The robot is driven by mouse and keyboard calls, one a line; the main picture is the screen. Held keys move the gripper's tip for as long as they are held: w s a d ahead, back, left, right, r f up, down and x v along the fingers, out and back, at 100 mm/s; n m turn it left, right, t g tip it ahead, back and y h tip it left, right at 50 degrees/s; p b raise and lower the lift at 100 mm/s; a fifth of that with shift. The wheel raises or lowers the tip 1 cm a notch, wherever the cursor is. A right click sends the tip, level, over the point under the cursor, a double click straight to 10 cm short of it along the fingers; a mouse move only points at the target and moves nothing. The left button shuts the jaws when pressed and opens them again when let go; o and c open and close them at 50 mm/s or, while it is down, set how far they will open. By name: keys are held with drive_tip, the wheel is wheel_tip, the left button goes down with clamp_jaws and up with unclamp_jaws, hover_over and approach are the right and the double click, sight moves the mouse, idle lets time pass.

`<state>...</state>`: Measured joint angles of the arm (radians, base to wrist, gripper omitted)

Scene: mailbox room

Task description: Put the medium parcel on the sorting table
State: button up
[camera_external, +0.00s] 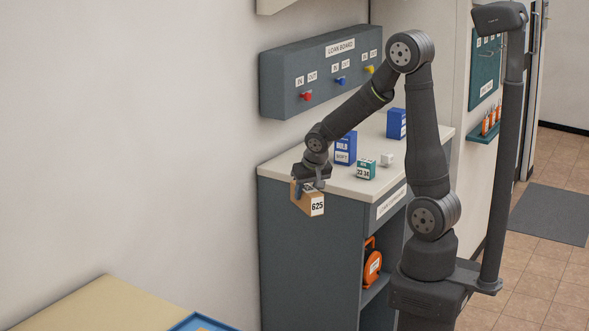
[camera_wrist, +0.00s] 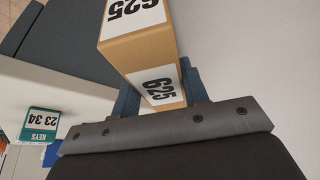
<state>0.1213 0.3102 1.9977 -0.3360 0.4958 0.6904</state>
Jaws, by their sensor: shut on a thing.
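A brown cardboard parcel labelled 625 (camera_external: 316,206) is held in my gripper (camera_external: 309,185). In the external view it hangs in the air at the left front corner of the grey cabinet, at about the height of its top. In the wrist view the parcel (camera_wrist: 148,48) sits between the two jaws of my gripper (camera_wrist: 160,95), and the 625 label shows on two of its faces. A tan-topped table (camera_external: 100,305) is at the lower left, apart from the parcel; whether it is the sorting table I cannot tell.
The grey cabinet (camera_external: 300,240) carries a blue box (camera_external: 345,149), a green box marked 23 34 (camera_external: 366,170), a small white cube (camera_external: 387,159) and another blue box (camera_external: 396,124). A blue-edged tray (camera_external: 190,323) lies on the tan table. A wall board with knobs (camera_external: 320,76) hangs above the cabinet.

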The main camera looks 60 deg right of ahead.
drive_tip(key=w+a+f+n+y, duration=0.2)
drive_tip(key=w+a+f+n, duration=0.4)
drive_tip(key=w+a+f, duration=0.3)
drive_tip(key=s+f, duration=0.4)
drive_tip(key=f, duration=0.2)
wheel_tip(320, 180, up, 24)
drive_tip(key=w+a+n+g+y, duration=0.2)
drive_tip(key=a+n, duration=0.8)
drive_tip(key=a, duration=2.2)
drive_tip(key=s+a+n+g+y, duration=0.1)
drive_tip(key=s+a+n, duration=0.2)
drive_tip(key=s+a, duration=0.45)
drive_tip(key=s+a+n+y, duration=0.15)
drive_tip(key=s+a, duration=0.25)
drive_tip(key=a, duration=0.7)
drive_tip(key=s+a+n+g+y, duration=0.1)
drive_tip(key=s+a+n, duration=0.35)
drive_tip(key=a, duration=0.45)
drive_tip(key=shift+m+h, duration=0.25)
drive_tip(key=shift+m, duration=0.15)
drive_tip(key=shift+s+d+f, duration=0.1)
drive_tip(key=shift+s+f, duration=0.05)
drive_tip(key=shift+f, duration=1.85)
drive_tip(key=shift+s+d+f, duration=0.1)
drive_tip(key=shift+s+f, duration=0.1)
drive_tip(key=shift+f, duration=1.8)
drive_tip(key=shift+s+f, duration=0.15)
drive_tip(key=shift+f, duration=1.85)
